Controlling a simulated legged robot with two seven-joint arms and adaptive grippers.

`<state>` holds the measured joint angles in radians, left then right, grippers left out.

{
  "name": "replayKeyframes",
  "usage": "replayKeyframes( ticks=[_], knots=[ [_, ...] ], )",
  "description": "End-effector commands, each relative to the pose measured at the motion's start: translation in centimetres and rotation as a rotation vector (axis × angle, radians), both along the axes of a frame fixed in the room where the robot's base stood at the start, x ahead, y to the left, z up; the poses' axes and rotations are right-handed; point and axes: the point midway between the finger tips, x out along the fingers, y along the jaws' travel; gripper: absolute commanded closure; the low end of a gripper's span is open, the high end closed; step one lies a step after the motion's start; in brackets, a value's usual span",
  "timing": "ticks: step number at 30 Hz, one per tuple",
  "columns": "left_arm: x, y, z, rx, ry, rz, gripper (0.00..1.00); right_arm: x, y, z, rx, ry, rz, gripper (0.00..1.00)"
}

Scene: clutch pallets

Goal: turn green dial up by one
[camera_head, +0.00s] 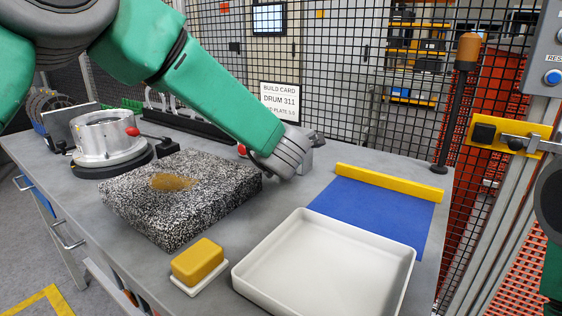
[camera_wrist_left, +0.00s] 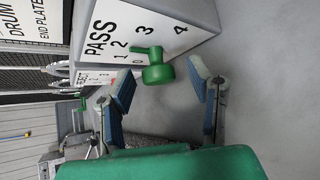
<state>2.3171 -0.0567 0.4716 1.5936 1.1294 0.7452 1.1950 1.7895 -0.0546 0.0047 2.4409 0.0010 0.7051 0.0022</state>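The green dial (camera_wrist_left: 158,72) shows in the left wrist view. It is on a white-grey block (camera_wrist_left: 190,22) marked PASS with digits up to 4. Its small green pointer reaches towards the low digits; I cannot tell which exactly. My left gripper (camera_wrist_left: 162,84) is open, its two blue-padded fingers spread on either side of the dial, with gaps visible. My right gripper is out of view.
On the table are a speckled foam block (camera_head: 190,215), a yellow block (camera_head: 198,260), a white tray (camera_head: 318,285), a blue mat (camera_head: 385,212) with a yellow bar (camera_head: 388,182), and a metal drum (camera_head: 105,140).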

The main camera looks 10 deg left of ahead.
Motion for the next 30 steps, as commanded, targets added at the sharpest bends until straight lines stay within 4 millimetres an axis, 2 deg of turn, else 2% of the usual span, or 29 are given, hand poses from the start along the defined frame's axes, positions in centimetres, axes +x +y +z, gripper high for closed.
replayKeyframes(
  ticks=[4, 7, 15, 21, 30],
  knots=[
    [-0.3, -0.1, 0.2, 0.0, 0.0, 0.0, 0.53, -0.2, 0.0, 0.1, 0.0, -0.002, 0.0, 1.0],
    [-1.4, -0.3, 0.9, 0.0, -0.001, 0.0, 0.53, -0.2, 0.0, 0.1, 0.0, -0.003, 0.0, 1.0],
    [-6.2, -1.5, 3.7, 0.001, -0.002, -0.001, 0.53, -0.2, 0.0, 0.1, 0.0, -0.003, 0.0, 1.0],
    [-8.9, -2.2, 5.3, 0.001, -0.001, -0.001, 0.53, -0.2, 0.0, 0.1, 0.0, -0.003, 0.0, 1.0],
    [-10.1, -2.5, 5.9, 0.001, 0.001, 0.0, 0.53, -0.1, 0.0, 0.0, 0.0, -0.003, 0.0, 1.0]
  ],
)
